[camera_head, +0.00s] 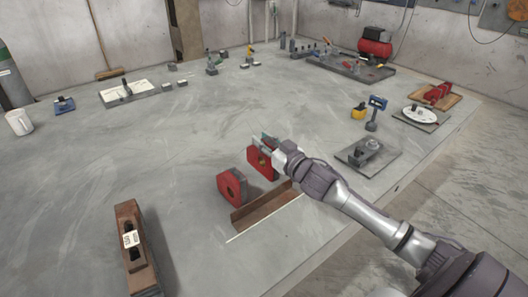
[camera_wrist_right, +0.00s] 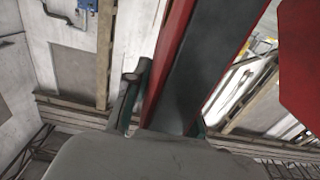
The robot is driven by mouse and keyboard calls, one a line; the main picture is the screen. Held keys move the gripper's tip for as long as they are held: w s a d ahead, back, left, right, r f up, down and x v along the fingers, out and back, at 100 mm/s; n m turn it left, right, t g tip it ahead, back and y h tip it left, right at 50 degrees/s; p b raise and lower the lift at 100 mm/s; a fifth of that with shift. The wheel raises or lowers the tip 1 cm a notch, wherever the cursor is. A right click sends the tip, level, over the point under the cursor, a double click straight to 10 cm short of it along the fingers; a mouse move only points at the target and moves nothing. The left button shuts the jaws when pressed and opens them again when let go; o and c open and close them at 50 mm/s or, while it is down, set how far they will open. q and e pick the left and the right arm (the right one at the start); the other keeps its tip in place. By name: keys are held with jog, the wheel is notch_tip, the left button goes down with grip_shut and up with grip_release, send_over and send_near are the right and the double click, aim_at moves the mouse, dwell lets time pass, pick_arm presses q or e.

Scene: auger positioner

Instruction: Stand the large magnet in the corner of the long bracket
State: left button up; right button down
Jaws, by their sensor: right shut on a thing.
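My right gripper (camera_head: 268,142) is shut on a red magnet (camera_head: 262,164) with dark edges, held by its upper part. In the wrist view this magnet (camera_wrist_right: 205,70) runs up between the fingers, showing a dark grey edge and a red side. The long bracket (camera_head: 264,208), a brown angle piece, lies on the table just in front of the magnet. A second red magnet (camera_head: 231,187) stands at the bracket's left end. I cannot tell for sure which magnet is larger, nor whether the held one touches the table or bracket. My left gripper is out of view.
A white line (camera_head: 262,219) runs along the bracket's front side. A wooden plane-like block (camera_head: 132,245) lies at front left. A grey plate with a round part (camera_head: 368,156) and a blue-topped stand (camera_head: 374,112) are to the right. The table's left middle is clear.

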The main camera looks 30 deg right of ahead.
notch_tip(320, 180, down, 3)
jog(key=shift+f, duration=0.2)
jog(key=c, duration=1.4)
grip_release()
jog(key=shift+f, duration=0.2)
jog(key=o, duration=0.4)
jog(key=shift+r, duration=0.1)
jog(key=shift+o, duration=0.2)
jog(key=s+d, duration=0.1)
jog(key=s, duration=1.1)
jog(key=shift+b, duration=0.3)
jog(key=shift+s, duration=0.15)
